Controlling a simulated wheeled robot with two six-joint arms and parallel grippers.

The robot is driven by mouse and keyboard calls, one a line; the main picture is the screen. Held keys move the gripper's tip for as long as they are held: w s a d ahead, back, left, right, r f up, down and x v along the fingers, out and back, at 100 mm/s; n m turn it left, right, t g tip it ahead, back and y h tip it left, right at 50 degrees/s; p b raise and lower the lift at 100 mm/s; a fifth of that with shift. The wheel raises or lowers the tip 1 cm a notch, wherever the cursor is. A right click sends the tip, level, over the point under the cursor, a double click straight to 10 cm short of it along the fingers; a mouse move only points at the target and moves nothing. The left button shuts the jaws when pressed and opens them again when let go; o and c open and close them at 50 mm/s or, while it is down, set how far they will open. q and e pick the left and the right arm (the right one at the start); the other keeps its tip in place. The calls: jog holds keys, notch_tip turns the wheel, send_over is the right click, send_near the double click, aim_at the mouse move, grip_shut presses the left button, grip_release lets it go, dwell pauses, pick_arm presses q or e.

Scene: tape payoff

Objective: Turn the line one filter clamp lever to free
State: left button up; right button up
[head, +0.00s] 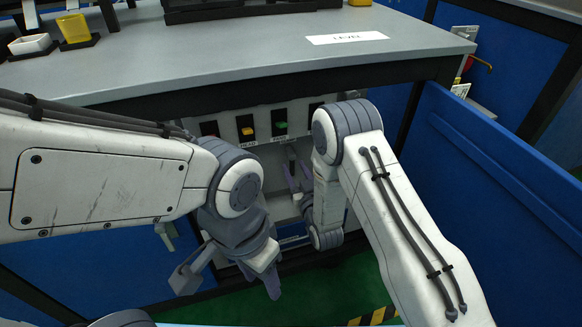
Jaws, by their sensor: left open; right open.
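A light grey control panel (225,128) is set under the bench and carries the labelled switches. A small grey upright part (292,153) shows below the green switch; I cannot tell whether it is the line one filter clamp lever. My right gripper (298,190) is open in front of the panel, just below that part, and its contact with anything is unclear. My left gripper (229,278) is open, low in front of the panel's lower part, with nothing seen between its fingers. My arms hide much of the panel.
A yellow switch (247,131) and a green switch (281,126) sit on the panel. The grey bench top (230,65) overhangs it, with a white label (346,38). A blue door (500,175) stands at right.

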jog(key=shift+b+x, duration=0.3)
jog(key=shift+x, duration=1.15)
grip_shut()
